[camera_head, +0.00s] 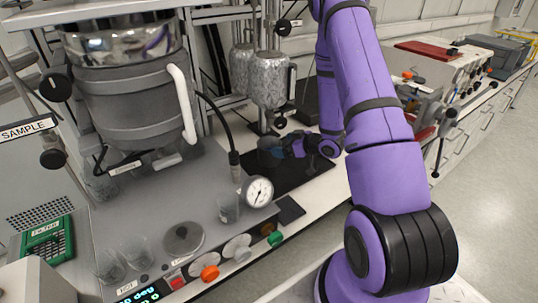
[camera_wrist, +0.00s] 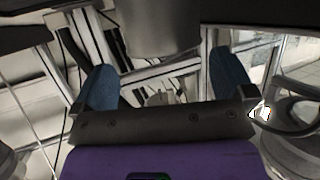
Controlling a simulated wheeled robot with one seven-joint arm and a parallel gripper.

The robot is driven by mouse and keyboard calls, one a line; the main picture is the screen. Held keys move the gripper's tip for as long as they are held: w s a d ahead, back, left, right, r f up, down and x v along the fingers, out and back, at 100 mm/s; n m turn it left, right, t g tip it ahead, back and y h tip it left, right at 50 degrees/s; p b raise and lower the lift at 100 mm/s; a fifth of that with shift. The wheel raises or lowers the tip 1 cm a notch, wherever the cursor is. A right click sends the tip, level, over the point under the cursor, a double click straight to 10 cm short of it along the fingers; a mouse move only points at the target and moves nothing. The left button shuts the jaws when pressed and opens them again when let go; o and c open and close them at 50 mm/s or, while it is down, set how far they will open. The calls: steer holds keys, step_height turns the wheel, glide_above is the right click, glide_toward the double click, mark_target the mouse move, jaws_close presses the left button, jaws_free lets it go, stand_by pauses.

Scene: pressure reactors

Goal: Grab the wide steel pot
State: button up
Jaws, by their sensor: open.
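A wide steel pot with a shiny upper part (camera_head: 118,42) sits in a grey jacket with a white handle at the upper left of the head view. A narrower mottled steel vessel (camera_head: 270,82) hangs on a stand near the middle. My gripper (camera_head: 272,149) is low over the black mat, below that narrower vessel and to the right of the wide pot. In the wrist view my gripper (camera_wrist: 166,75) has its blue fingers wide apart, with nothing held between them. A grey cylinder (camera_wrist: 160,30) shows beyond the fingers; I cannot tell which vessel it is.
A pressure gauge (camera_head: 258,191) and a black hose stand between the wide pot and my gripper. Small glass beakers (camera_head: 133,252) and control knobs (camera_head: 210,272) line the front. A green timer (camera_head: 46,240) lies at the left. The black mat (camera_head: 300,175) has bare room.

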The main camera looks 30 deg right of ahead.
mark_target(260, 143)
steer(key=shift+r+x, duration=0.1)
steer(key=shift+x, duration=1.35)
steer(key=shift+r+x, duration=0.15)
steer(key=shift+x, duration=1.3)
steer(key=shift+a, duration=0.15)
steer(key=c, duration=1.3)
steer(key=shift+w+r, duration=0.1)
